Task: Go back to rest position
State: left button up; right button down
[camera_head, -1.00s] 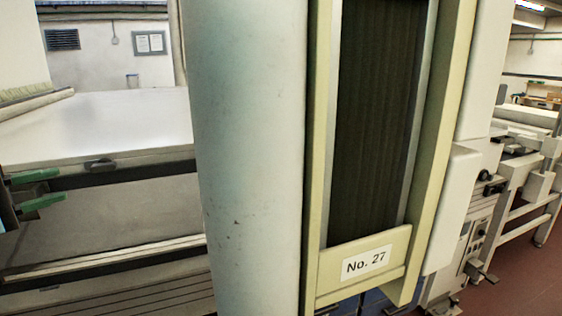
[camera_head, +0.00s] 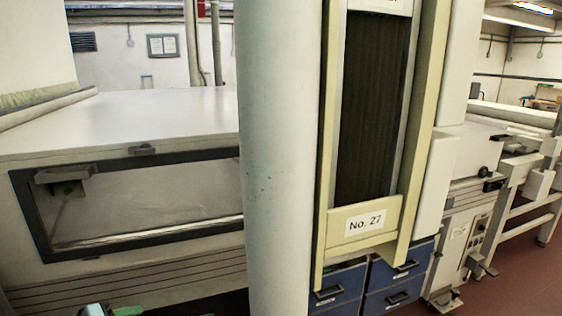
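The task names no object. Of my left gripper (camera_head: 112,311), only a small grey and green part shows at the bottom edge, left of the pale column. The rest is cut off below, so its opening cannot be told. I see nothing held in the part that shows. It is in front of the lower slatted face of the white machine (camera_head: 150,118), with no clear contact. My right gripper is not in view.
A thick pale column (camera_head: 280,165) stands close in front. Right of it is a cream-framed dark panel labelled No. 27 (camera_head: 364,222). Blue drawers (camera_head: 395,280) are below. The machine has a dark-framed window (camera_head: 150,205). Some red floor (camera_head: 505,295) is clear at right.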

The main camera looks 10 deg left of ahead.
pick_arm(q)
jog(key=s+d+f+m+g+y, duration=0.1)
jog(key=s+d+f+m, duration=0.1)
jog(key=s+d+f, duration=0.55)
jog(key=s+d+f+m+g+y, duration=0.15)
jog(key=s+f, duration=0.35)
jog(key=f, duration=0.5)
jog(key=s+d+f+m, duration=0.3)
jog(key=s+d+m, duration=0.4)
jog(key=s+d, duration=0.7)
jog(key=shift+s+f, duration=0.4)
jog(key=shift+s, duration=0.15)
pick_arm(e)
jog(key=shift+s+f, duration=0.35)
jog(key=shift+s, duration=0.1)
pick_arm(q)
jog(key=shift+o, duration=0.6)
jog(key=shift+a, duration=0.1)
